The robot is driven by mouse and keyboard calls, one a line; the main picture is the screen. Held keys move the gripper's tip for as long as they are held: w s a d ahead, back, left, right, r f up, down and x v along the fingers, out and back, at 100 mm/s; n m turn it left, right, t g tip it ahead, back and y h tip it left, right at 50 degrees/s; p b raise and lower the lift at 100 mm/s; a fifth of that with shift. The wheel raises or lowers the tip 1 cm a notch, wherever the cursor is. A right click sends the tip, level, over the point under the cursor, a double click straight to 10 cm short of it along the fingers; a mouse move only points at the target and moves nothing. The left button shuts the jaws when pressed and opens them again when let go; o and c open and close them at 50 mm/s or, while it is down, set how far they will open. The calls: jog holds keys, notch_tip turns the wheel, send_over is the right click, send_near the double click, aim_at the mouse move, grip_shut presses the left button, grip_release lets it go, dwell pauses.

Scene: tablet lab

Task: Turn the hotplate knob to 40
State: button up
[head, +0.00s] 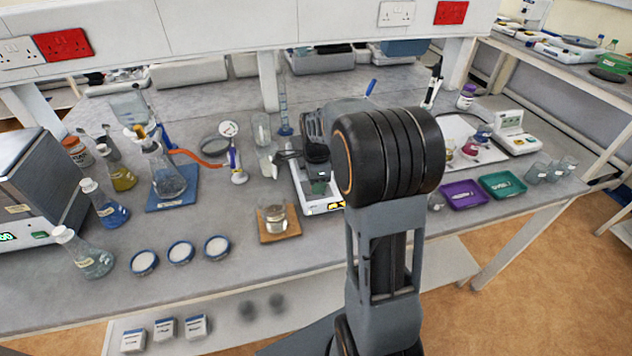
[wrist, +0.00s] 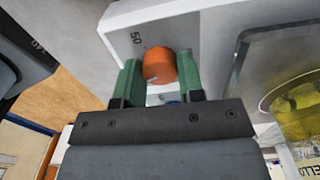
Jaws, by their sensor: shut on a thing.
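The orange knob (wrist: 159,66) sits on the pale front panel of the white hotplate (wrist: 180,12) in the wrist view. My gripper (wrist: 160,78) has its two green fingers on either side of the knob, shut on it. A "50" mark is printed on the panel just above and left of the knob. A small pale mark shows on the knob's lower edge; its exact setting is hard to read. In the head view my arm covers much of the middle of the bench, and the knob cannot be made out there.
A beaker with yellow contents (wrist: 298,115) stands close on the right in the wrist view. In the head view, a beaker on a wooden mat (head: 280,236), several flasks and lidded dishes stand to the left. A purple tray (head: 463,195) and a green tray (head: 502,186) lie right.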

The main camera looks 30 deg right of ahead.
jog(key=shift+r, duration=0.1)
jog(key=o, duration=0.9)
notch_tip(320, 180, up, 14)
jog(key=shift+f, duration=0.15)
dwell(0.6)
